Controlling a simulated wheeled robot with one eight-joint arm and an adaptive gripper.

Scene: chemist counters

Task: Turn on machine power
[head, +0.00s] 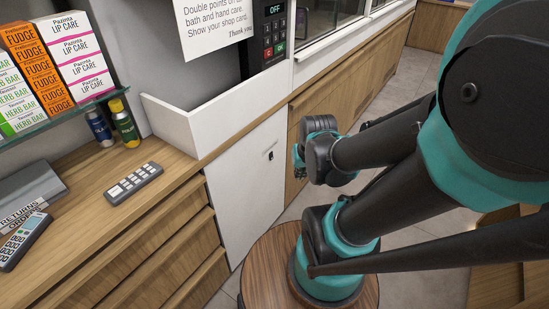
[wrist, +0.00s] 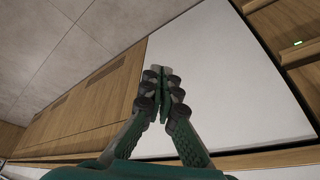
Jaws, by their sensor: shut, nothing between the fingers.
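The machine is a white unit (head: 178,99) with a black keypad panel (head: 273,36) at the top centre of the head view. Its small display (head: 275,9) reads "OFF" in green. Below it are rows of dark keys, with a red and a green key at the bottom. A white door (head: 245,190) below carries a small dark mark (head: 270,155). My gripper (head: 298,165) is largely hidden by my wrist, right of the door and below the keypad. In the wrist view my gripper (wrist: 162,76) is shut and empty, its fingertips in front of the white panel (wrist: 225,85).
A wooden counter (head: 85,165) at left holds a grey remote-like keypad (head: 134,183), a card terminal (head: 22,242) and two bottles (head: 125,123). A paper sign (head: 213,25) hangs left of the keypad. A round wooden stool-like top (head: 268,270) is under my arm.

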